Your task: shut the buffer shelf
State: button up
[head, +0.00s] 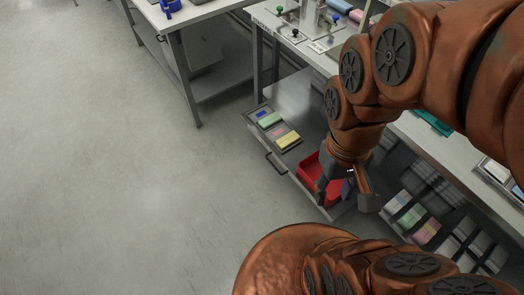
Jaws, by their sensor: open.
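The buffer shelf (257,127) appears as a grey pull-out shelf, standing out from under the workbench on the right in the head view. A dark bar handle (275,166) is on its front edge. A grey tray (291,147) with several coloured packs and a red bin (308,172) rest on the shelf. My gripper (347,196) is open, over the near end of the shelf at the red bin, and hides part of the bin. It is away from the handle. I cannot tell whether it touches the bin.
The workbench (408,124) above the shelf carries fixtures with green and blue knobs. A rack of coloured packs (412,215) stands below it at the right. Another table (200,12) stands at the back. The floor (120,170) on the left is clear.

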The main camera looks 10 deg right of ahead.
aim_at(289, 160)
jog(key=u, duration=0.1)
jog(key=i, duration=0.7)
jog(key=u, duration=0.5)
jog(key=k, duration=0.4)
jog(key=u, duration=1.2)
jog(key=i, duration=0.5)
jog(key=u, duration=0.05)
